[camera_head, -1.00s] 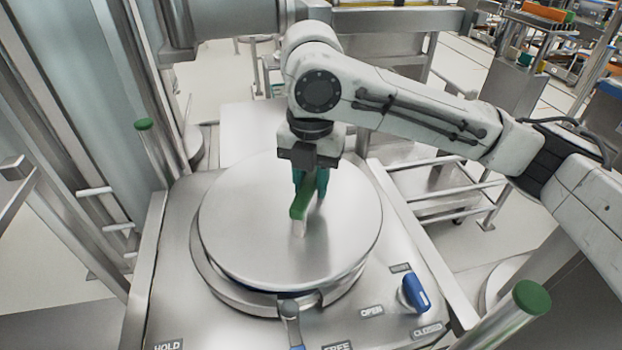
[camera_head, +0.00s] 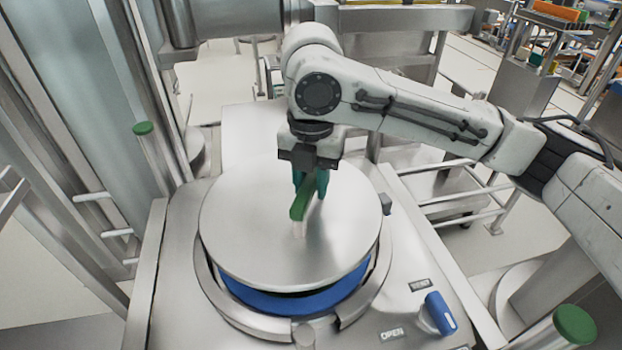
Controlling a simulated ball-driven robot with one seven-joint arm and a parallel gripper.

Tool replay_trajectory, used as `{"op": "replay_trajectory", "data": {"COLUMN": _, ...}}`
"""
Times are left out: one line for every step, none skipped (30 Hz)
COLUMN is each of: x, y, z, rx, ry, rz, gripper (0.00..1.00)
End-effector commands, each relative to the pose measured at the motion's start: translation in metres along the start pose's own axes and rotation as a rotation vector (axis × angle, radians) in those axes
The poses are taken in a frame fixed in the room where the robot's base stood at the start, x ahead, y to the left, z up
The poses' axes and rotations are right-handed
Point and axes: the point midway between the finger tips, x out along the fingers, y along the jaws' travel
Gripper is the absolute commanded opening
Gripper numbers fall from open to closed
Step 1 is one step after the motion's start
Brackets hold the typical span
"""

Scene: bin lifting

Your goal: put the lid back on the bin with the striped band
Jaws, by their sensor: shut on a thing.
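The lid looks roughly level. The rest of the bin's mouth is hidden under the lid. I cannot make out any stripes on the blue part.
A steel collar (camera_head: 225,309) surrounds the bin on a steel deck. Steel rails (camera_head: 450,190) lie to the right.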

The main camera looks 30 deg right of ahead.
Motion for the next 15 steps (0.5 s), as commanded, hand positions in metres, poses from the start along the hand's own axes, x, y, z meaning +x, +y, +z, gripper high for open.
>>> {"op": "replay_trajectory", "data": {"x": 0.003, "y": 0.0, "z": 0.001, "rx": 0.001, "ry": -0.004, "rz": 0.004, "gripper": 0.0}}
{"op": "replay_trajectory", "data": {"x": 0.005, "y": 0.0, "z": 0.001, "rx": 0.001, "ry": -0.004, "rz": 0.004, "gripper": 0.0}}
{"op": "replay_trajectory", "data": {"x": 0.007, "y": 0.0, "z": 0.001, "rx": 0.001, "ry": -0.004, "rz": 0.005, "gripper": 0.0}}
{"op": "replay_trajectory", "data": {"x": 0.009, "y": 0.0, "z": 0.001, "rx": 0.001, "ry": -0.004, "rz": 0.005, "gripper": 0.0}}
{"op": "replay_trajectory", "data": {"x": 0.011, "y": 0.0, "z": 0.001, "rx": 0.001, "ry": -0.004, "rz": 0.005, "gripper": 0.0}}
{"op": "replay_trajectory", "data": {"x": 0.013, "y": 0.001, "z": 0.001, "rx": 0.001, "ry": -0.004, "rz": 0.005, "gripper": 0.0}}
{"op": "replay_trajectory", "data": {"x": 0.015, "y": 0.001, "z": 0.001, "rx": 0.001, "ry": -0.004, "rz": 0.005, "gripper": 0.0}}
{"op": "replay_trajectory", "data": {"x": 0.016, "y": 0.001, "z": 0.001, "rx": 0.001, "ry": -0.004, "rz": 0.004, "gripper": 0.0}}
{"op": "replay_trajectory", "data": {"x": 0.018, "y": 0.0, "z": 0.001, "rx": 0.001, "ry": -0.004, "rz": 0.004, "gripper": 0.0}}
{"op": "replay_trajectory", "data": {"x": 0.02, "y": 0.0, "z": 0.001, "rx": 0.001, "ry": -0.004, "rz": 0.004, "gripper": 0.0}}
{"op": "replay_trajectory", "data": {"x": 0.022, "y": 0.0, "z": 0.001, "rx": 0.001, "ry": -0.004, "rz": 0.004, "gripper": 0.0}}
{"op": "replay_trajectory", "data": {"x": 0.024, "y": 0.0, "z": 0.001, "rx": 0.001, "ry": -0.004, "rz": 0.004, "gripper": 0.0}}
{"op": "replay_trajectory", "data": {"x": 0.026, "y": 0.0, "z": 0.001, "rx": 0.001, "ry": -0.004, "rz": 0.004, "gripper": 0.0}}
{"op": "replay_trajectory", "data": {"x": 0.028, "y": 0.0, "z": 0.001, "rx": 0.001, "ry": -0.005, "rz": 0.003, "gripper": 0.0}}
{"op": "replay_trajectory", "data": {"x": 0.03, "y": 0.0, "z": 0.001, "rx": 0.001, "ry": -0.005, "rz": 0.003, "gripper": 0.0}}
